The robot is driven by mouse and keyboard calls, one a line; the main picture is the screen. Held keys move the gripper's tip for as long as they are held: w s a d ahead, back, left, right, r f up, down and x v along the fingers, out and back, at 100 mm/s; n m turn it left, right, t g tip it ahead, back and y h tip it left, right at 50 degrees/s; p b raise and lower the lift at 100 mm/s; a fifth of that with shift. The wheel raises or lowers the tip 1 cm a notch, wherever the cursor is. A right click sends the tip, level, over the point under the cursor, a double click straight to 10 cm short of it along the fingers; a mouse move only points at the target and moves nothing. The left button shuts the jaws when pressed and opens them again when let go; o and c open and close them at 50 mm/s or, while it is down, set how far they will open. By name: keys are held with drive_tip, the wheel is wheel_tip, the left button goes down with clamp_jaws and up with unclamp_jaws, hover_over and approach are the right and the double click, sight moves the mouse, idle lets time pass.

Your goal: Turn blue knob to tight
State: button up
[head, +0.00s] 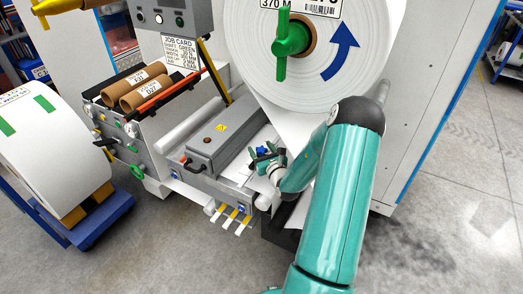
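A small blue knob (262,151) shows near the middle of the head view, at the right end of the grey machine bed. My teal arm comes up from the bottom, and my gripper (268,160) is at the knob, its dark fingers close around or beside it. The gripper partly hides the knob. The view is too small to tell whether the fingers touch it or how far they are apart. No marking for tight is readable at the knob.
A large white roll (300,85) with a green handle (290,42) hangs just above my arm. A grey box (222,137) with a dark handle lies left of the gripper. A job card (180,52) and cardboard cores (142,90) are farther left. Floor is clear at right.

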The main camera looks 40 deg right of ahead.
drive_tip(key=v, duration=1.3)
drive_tip(key=shift+s, duration=0.4)
drive_tip(key=shift+a, duration=0.1)
drive_tip(key=d+n+y, duration=0.7)
drive_tip(key=d+y, duration=0.2)
drive_tip(key=y, duration=0.2)
drive_tip(key=x, duration=1.4)
drive_tip(key=shift+a, duration=0.25)
drive_tip(key=shift+c, duration=0.2)
